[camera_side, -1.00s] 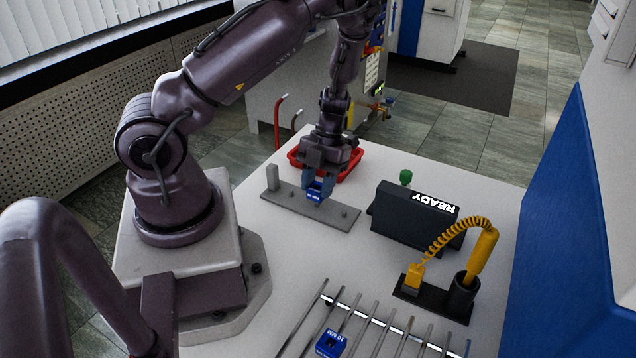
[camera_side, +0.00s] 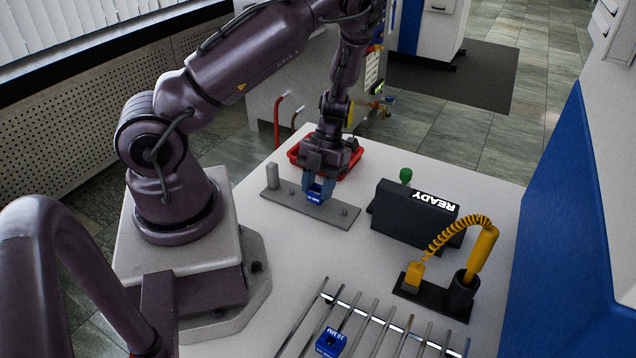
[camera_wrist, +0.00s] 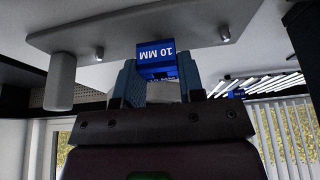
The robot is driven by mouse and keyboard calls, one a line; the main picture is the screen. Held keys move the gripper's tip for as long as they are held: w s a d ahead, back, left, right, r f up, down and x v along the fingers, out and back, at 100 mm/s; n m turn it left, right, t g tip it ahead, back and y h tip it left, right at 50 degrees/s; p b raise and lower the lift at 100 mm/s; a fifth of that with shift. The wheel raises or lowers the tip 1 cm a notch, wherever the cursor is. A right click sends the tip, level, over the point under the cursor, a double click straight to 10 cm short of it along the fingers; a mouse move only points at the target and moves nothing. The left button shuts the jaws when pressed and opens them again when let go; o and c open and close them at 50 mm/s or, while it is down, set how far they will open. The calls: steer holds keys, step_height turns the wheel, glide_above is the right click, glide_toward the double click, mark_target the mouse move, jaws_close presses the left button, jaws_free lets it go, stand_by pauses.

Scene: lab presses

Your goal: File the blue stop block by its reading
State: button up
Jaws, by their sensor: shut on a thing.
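My gripper (camera_side: 319,188) is shut on a blue stop block (camera_side: 315,194). In the wrist view the block (camera_wrist: 155,60) carries a white "10 MM" label and sits between the two fingers. It is at the grey plate (camera_side: 330,212), which has a tall post (camera_side: 272,176) at its left end and small pegs. I cannot tell whether the block touches the plate. A second blue block (camera_side: 330,342), also marked "10 MM", lies at the rack of metal rods (camera_side: 375,325) in the foreground. A dark display box (camera_side: 415,212) reads "READY".
A red tray (camera_side: 350,166) stands behind my gripper. A yellow probe with a coiled cord (camera_side: 478,250) stands on a black base at the right. A green knob (camera_side: 405,175) sits behind the display. The white table is clear between the plate and the rods.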

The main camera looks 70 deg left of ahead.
steer(key=shift+f, duration=0.45)
steer(key=o, duration=1.1)
steer(key=shift+r, duration=0.1)
steer(key=v, duration=1.3)
